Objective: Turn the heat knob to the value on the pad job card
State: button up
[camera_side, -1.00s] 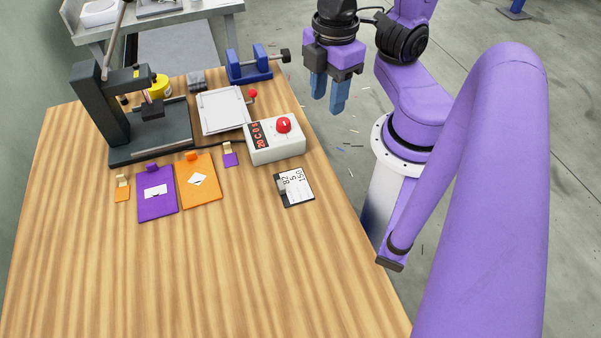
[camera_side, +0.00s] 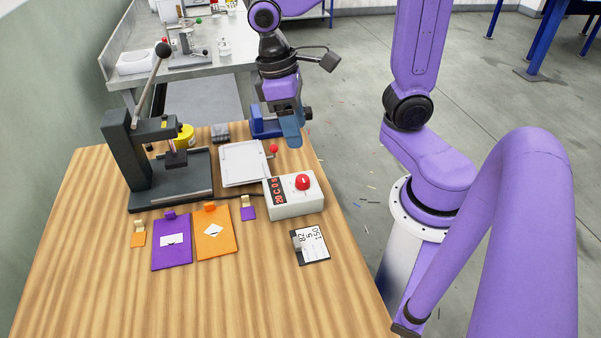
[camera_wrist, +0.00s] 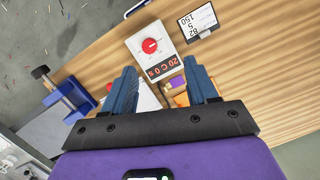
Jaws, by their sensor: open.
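The white control box (camera_side: 284,207) stands near the table's right edge, with a red heat knob (camera_side: 303,181) on its top and a red-lit display (camera_side: 279,191) that seems to read 20 C and 0 s. The box also shows in the wrist view (camera_wrist: 134,43), with the knob (camera_wrist: 150,46) ahead of the fingers. A job card (camera_side: 311,244) lies in front of the box; its numbers seem to be 150, 5 and 82. My gripper (camera_side: 288,130) is in the air above the table's back right, behind the box. Its blue fingers (camera_wrist: 162,85) are apart and empty.
A dark lever press (camera_side: 160,170) stands at the back left. A white tray (camera_side: 243,163) and a blue vise (camera_side: 265,120) are behind the box. Purple (camera_side: 171,245) and orange (camera_side: 214,233) pads with small tags lie left of the card. The table's front is clear.

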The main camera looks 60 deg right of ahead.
jog(key=w+d+r+m+g, duration=0.1)
jog(key=w+d+m+g, duration=0.1)
jog(key=w+m, duration=0.3)
send_near(302, 178)
jog(key=shift+y, duration=0.4)
jog(key=x, duration=0.8)
jog(key=shift+s+d+f, duration=0.1)
jog(key=shift+d+f, duration=0.15)
jog(key=shift+d, duration=0.15)
jog(key=c, duration=1)
